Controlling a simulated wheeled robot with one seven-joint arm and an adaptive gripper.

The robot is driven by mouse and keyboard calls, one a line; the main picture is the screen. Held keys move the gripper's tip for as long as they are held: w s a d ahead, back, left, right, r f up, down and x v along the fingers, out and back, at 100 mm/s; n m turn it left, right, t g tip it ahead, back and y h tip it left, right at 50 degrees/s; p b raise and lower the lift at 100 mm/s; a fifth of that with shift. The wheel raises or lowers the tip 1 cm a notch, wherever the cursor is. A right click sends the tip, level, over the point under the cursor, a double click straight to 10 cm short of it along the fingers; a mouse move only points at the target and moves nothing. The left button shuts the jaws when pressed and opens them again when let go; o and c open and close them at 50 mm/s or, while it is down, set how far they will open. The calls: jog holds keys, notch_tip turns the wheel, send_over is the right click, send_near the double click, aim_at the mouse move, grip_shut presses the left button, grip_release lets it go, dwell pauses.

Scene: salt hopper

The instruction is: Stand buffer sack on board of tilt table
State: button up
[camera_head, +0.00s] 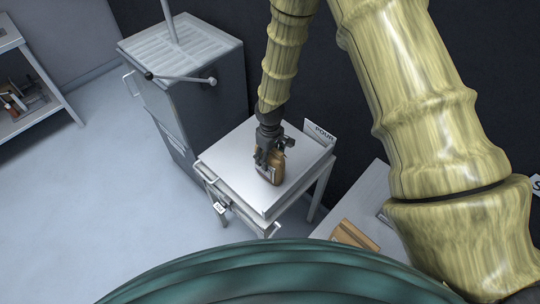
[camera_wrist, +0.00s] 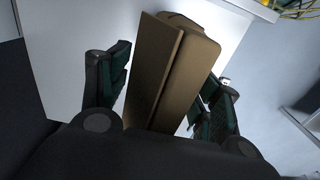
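The brown buffer sack (camera_head: 274,171) stands on the pale board of a small table (camera_head: 228,163), which looks like the tilt table. In the wrist view the sack (camera_wrist: 185,70) fills the middle, with a flat face and a rounded side. My gripper (camera_head: 268,160) is at the sack from above. In the wrist view its dark green fingers (camera_wrist: 160,88) are on either side of the sack. A strip of pale board shows between the left finger and the sack. The right finger is close to the sack; whether it touches is unclear. The sack's underside is hidden.
A grey cabinet (camera_head: 190,75) with a lever handle stands behind and left of the table. A small lettered sign (camera_head: 319,133) is at the table's back corner. A side table (camera_head: 372,200) at lower right bears a flat brown thing (camera_head: 354,236). A shelf (camera_head: 28,112) stands far left; floor between is clear.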

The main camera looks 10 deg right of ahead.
jog(key=shift+r, duration=0.2)
notch_tip(320, 180, up, 10)
jog(key=b, duration=0.4)
jog(key=shift+f, duration=0.15)
jog(key=shift+r+b, duration=0.35)
jog(key=shift+r, duration=0.75)
